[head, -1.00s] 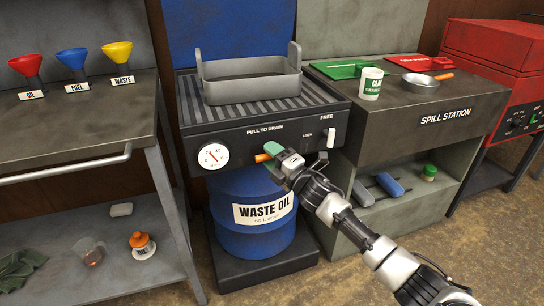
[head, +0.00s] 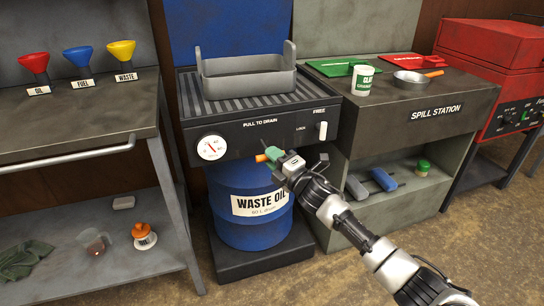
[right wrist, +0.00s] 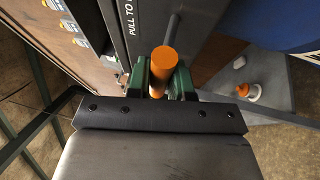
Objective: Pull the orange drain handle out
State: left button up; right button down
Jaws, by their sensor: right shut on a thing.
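The orange drain handle (head: 262,158) is below the PULL TO DRAIN label on the dark front panel (head: 236,134) of the drain station. My right gripper (head: 273,155), with green fingers, is shut on it. In the right wrist view the orange handle (right wrist: 162,66) lies between the two green fingers (right wrist: 160,80). A dark rod (right wrist: 173,35) runs from the handle to the panel, so the handle stands out from it. My left gripper is not in view.
A round gauge (head: 211,146) and a white lock lever (head: 322,131) are on the panel. A blue waste oil drum (head: 247,230) stands below. A grey pan (head: 248,78) sits on the ribbed top. A spill station (head: 440,113) stands to the right.

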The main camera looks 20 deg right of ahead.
jog(key=shift+w, duration=0.1)
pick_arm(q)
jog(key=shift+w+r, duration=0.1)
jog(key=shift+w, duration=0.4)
pick_arm(e)
jog(key=c, duration=1)
grip_release()
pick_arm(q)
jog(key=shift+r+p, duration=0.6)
pick_arm(e)
jog(key=v, duration=1)
jog(key=shift+s+d+f, duration=0.1)
jog(key=shift+s+d, duration=0.1)
jog(key=shift+s, duration=0.1)
